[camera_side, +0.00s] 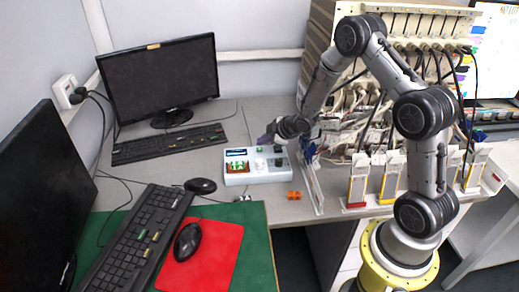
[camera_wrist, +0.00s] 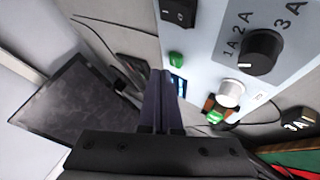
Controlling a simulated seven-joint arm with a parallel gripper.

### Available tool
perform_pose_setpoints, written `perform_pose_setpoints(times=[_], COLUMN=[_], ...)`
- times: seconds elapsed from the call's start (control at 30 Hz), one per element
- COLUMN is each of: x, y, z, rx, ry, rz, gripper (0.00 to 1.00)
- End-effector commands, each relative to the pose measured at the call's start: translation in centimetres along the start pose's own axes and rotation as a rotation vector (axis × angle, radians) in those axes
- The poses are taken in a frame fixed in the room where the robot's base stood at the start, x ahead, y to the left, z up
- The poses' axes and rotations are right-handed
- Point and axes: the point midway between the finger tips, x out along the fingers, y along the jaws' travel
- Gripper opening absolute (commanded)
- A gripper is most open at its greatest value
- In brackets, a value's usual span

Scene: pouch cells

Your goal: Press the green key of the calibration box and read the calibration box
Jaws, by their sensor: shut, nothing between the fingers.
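The calibration box (camera_side: 258,176) is a pale box on the grey desk in the side view. Its panel (camera_wrist: 215,30) fills the upper right of the wrist view, with a black knob, a white knob and a black rocker switch. A small green key (camera_wrist: 176,57) shows just beyond my fingertips. The blue display (camera_wrist: 178,84) is partly hidden by my fingers, and I cannot read it. In the side view the display (camera_side: 236,152) is too small to read. My gripper (camera_side: 266,138) is above the box's far side, shut and empty; its dark fingers (camera_wrist: 161,72) are together in the wrist view.
A monitor (camera_side: 160,76) and keyboard (camera_side: 170,144) stand behind the box to the left. A black mouse (camera_side: 201,186) lies left of it. An orange connector (camera_side: 294,195) lies at its front right. A cabled rack (camera_side: 318,40) stands at right.

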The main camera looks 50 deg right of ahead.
Motion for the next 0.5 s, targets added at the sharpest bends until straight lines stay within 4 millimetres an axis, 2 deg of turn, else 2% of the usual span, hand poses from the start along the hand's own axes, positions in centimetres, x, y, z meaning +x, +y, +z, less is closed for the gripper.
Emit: perform_pose_setpoints(times=[0.5], x=[0.61], y=[-0.5], z=[0.48], rx=[0.001], ry=[-0.001], rz=[-0.001], gripper=[0.0])
